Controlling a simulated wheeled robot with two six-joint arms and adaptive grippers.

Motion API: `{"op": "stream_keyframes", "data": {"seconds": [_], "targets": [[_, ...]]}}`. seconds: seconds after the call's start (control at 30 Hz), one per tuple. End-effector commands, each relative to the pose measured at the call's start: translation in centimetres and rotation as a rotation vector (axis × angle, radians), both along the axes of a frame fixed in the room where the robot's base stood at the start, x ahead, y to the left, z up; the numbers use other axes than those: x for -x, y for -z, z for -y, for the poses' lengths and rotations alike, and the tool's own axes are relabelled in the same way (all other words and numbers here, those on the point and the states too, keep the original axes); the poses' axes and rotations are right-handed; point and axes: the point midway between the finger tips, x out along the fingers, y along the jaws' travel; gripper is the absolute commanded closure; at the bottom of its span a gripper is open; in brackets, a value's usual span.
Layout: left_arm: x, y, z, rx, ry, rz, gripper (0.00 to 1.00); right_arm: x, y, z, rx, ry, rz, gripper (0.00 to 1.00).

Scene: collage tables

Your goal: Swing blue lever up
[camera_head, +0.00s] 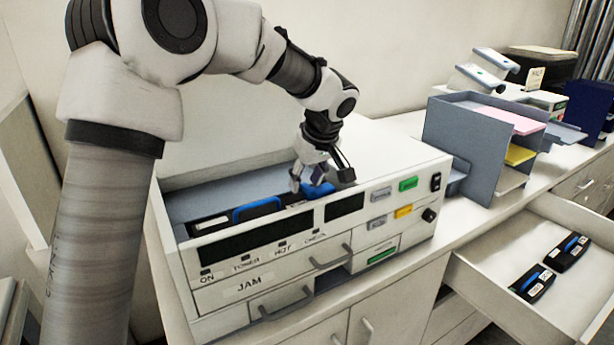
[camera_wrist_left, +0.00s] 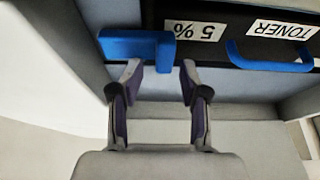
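The blue lever (camera_head: 318,189) is in the open top bay of the white machine (camera_head: 215,297), mostly hidden by my gripper in the head view. In the left wrist view the blue lever (camera_wrist_left: 137,46) is a blue bar lying across the picture, at the edge of a black cartridge (camera_wrist_left: 225,45) labelled "5%" and "TONER". My left gripper (camera_head: 311,182) points down into the bay at the lever. In the wrist view its two fingers (camera_wrist_left: 160,75) are apart. The left fingertip overlaps the lever's lower edge; I cannot tell whether they touch.
A blue cartridge handle (camera_head: 257,209) stands left of the lever. The bay's walls surround the gripper closely. Right of the machine are a grey paper organiser (camera_head: 462,135) and an open drawer (camera_head: 490,285) holding two black cartridges (camera_head: 533,283).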

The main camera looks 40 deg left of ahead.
Motion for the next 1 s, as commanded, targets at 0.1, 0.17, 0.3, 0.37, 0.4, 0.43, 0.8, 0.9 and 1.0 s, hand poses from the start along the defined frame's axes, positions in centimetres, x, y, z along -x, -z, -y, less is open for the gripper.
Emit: {"op": "stream_keyframes", "data": {"seconds": [0.1,0.17,0.3,0.37,0.4,0.43,0.8,0.9,1.0], "targets": [[0.1,0.2,0.1,0.0,0.001,-0.004,0.57,0.0,0.0,0.0,0.0,0.001,-0.001,0.6],[0.1,0.1,0.1,0.0,0.001,-0.004,0.78,0.0,0.0,0.0,0.0,0.001,-0.001,0.6],[0.1,0.1,0.1,0.0,0.001,-0.004,1.0,0.0,0.0,0.0,0.0,0.001,-0.001,0.6],[0.1,0.1,0.0,0.0,0.001,-0.004,1.0,0.0,0.0,0.0,0.0,0.001,-0.001,0.6],[0.1,0.1,0.0,0.0,0.001,-0.004,1.0,0.0,0.0,0.0,0.0,0.001,-0.001,0.6],[0.1,0.1,0.0,0.0,0.001,-0.005,1.0,0.0,0.0,0.0,0.0,0.001,-0.001,0.6],[-0.1,-0.2,0.1,-0.014,0.003,-0.035,1.0,0.0,-0.8,0.0,0.0,0.001,-0.001,0.6],[-0.1,-0.3,0.1,-0.019,0.003,-0.047,1.0,0.0,-1.2,0.0,0.0,0.001,-0.001,0.6],[-0.3,-0.6,0.1,-0.028,0.002,-0.065,1.0,0.0,-1.8,0.0,0.0,0.001,-0.001,0.6]]}}
